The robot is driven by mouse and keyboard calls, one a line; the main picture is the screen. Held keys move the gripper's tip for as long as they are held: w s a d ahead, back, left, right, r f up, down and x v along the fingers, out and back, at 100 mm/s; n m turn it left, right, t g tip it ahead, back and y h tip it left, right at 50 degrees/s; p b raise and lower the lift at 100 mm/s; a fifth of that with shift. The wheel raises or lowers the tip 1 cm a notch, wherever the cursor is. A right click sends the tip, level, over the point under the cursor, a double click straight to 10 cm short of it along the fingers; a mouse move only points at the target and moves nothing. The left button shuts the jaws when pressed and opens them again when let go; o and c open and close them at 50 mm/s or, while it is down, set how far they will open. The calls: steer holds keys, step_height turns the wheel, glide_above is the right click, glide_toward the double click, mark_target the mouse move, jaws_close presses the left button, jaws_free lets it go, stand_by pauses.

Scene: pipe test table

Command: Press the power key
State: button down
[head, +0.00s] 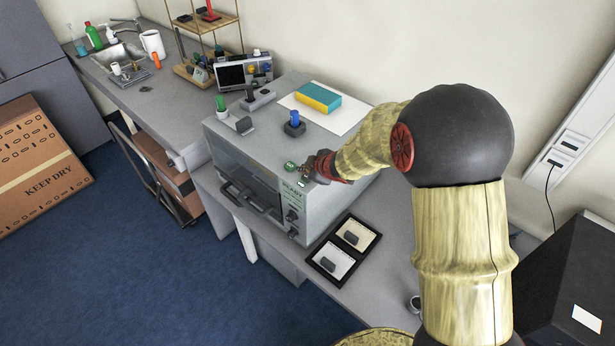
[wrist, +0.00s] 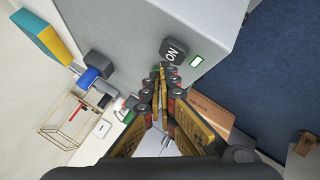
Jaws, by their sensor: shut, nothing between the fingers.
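The power key is a dark rounded key marked "ON" (wrist: 174,50) on the grey top of the machine, near its edge, in the wrist view. A small green-framed light window (wrist: 197,60) sits beside it. My gripper (wrist: 162,69) is shut and empty, its fingertips at the key's lower left edge in the picture. I cannot tell whether they touch it. In the head view my gripper (head: 305,172) is over the front right corner of the grey machine (head: 235,150), and the key is not clear there.
A black-framed tray with two panels (head: 343,248) lies on the bench to the right. Blue floor (head: 150,270) is open in front.

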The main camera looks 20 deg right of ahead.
steer(key=shift+f, duration=0.15)
steer(key=shift+f+b, duration=0.3)
steer(key=shift+f+b, duration=0.3)
steer(key=shift+f, duration=0.15)
stand_by(1.2)
steer(key=shift+r, duration=0.1)
steer(key=shift+r+p, duration=0.75)
steer(key=shift+p, duration=0.2)
step_height(320, 180, up, 5)
steer(key=p, duration=0.5)
steer(key=shift+r, duration=0.1)
stand_by(0.4)
